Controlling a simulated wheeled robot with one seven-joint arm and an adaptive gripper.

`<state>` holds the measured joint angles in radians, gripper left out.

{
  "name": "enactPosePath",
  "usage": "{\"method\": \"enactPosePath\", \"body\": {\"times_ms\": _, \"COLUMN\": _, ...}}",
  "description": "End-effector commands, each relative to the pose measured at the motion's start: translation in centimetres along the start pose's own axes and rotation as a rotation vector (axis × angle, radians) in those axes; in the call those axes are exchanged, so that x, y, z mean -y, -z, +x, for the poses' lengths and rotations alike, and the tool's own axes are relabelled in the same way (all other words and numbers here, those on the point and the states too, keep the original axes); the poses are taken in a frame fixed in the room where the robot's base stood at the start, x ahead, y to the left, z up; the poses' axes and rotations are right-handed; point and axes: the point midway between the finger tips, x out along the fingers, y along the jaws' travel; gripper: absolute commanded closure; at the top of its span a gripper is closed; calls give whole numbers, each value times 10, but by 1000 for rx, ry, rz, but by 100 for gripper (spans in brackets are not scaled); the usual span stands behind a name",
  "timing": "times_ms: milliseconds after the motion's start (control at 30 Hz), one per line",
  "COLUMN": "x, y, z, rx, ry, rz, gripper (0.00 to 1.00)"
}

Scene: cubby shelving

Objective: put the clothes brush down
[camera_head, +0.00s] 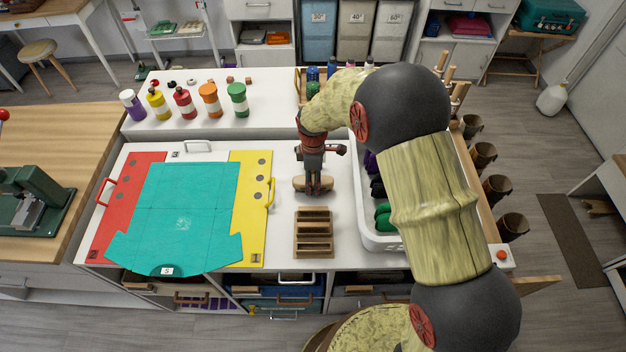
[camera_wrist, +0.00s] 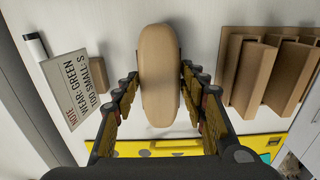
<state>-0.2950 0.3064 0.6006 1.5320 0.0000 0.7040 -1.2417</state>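The clothes brush (camera_head: 299,184) has a tan, rounded oblong body and is at the white worktop, just behind a slotted wooden rack (camera_head: 314,252). In the wrist view the brush (camera_wrist: 158,75) fills the space between the fingers. My gripper (camera_head: 313,190) points down over the brush. In the wrist view its fingers (camera_wrist: 160,80) are close against both sides of the brush, shut on it. The brush's underside is hidden, so I cannot tell whether it touches the worktop.
A teal garment (camera_head: 185,215) lies over red (camera_head: 122,215) and yellow (camera_head: 250,215) boards at left. A white tray (camera_head: 372,238) with dark and green items stands right. Several bottles line the back. The wrist view shows a note card (camera_wrist: 70,90).

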Motion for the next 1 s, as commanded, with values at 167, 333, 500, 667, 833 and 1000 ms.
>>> {"method": "enactPosePath", "body": {"times_ms": 167, "x": 0, "y": 0, "z": 0, "rx": 0, "ry": 0, "rz": 0, "gripper": 47}}
{"method": "enactPosePath", "body": {"times_ms": 333, "x": 0, "y": 0, "z": 0, "rx": 0, "ry": 0, "rz": 0, "gripper": 47}}
{"method": "enactPosePath", "body": {"times_ms": 500, "x": 0, "y": 0, "z": -5, "rx": 0, "ry": -1, "rz": 0, "gripper": 47}}
{"method": "enactPosePath", "body": {"times_ms": 667, "x": -1, "y": 0, "z": -26, "rx": -1, "ry": -3, "rz": 0, "gripper": 47}}
{"method": "enactPosePath", "body": {"times_ms": 833, "x": -1, "y": 0, "z": -62, "rx": -2, "ry": -4, "rz": 0, "gripper": 47}}
{"method": "enactPosePath", "body": {"times_ms": 1000, "x": -1, "y": 0, "z": -95, "rx": -1, "ry": -3, "rz": 0, "gripper": 47}}
